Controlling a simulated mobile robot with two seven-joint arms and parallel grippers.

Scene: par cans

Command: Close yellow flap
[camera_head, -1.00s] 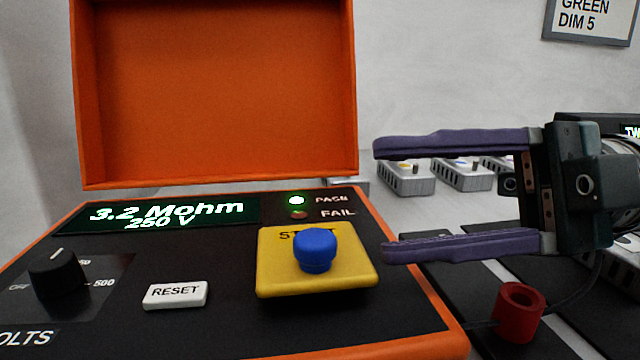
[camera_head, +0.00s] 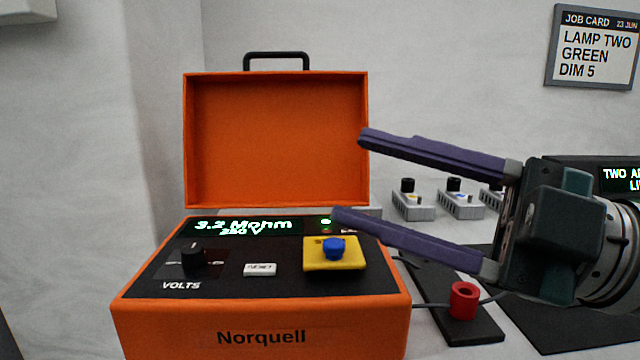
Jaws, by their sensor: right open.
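The yellow flap (camera_head: 351,259) lies flat on the right part of the orange tester's black panel, with a blue knob (camera_head: 334,247) standing at its middle. My right gripper (camera_head: 348,177) comes in from the right, open and empty between its purple fingers. I cannot tell how near the finger is in depth. The orange tester (camera_head: 180,325) has its lid (camera_head: 275,140) standing open behind the panel. My left gripper is not in view.
The display (camera_head: 243,227) reads 3.2 Mohm, 250 V. A VOLTS dial (camera_head: 194,262) and white RESET button (camera_head: 260,269) are left of the flap. A red ring-shaped piece (camera_head: 463,301) sits on a black strip at right. Grey boxes (camera_head: 412,207) stand behind my gripper.

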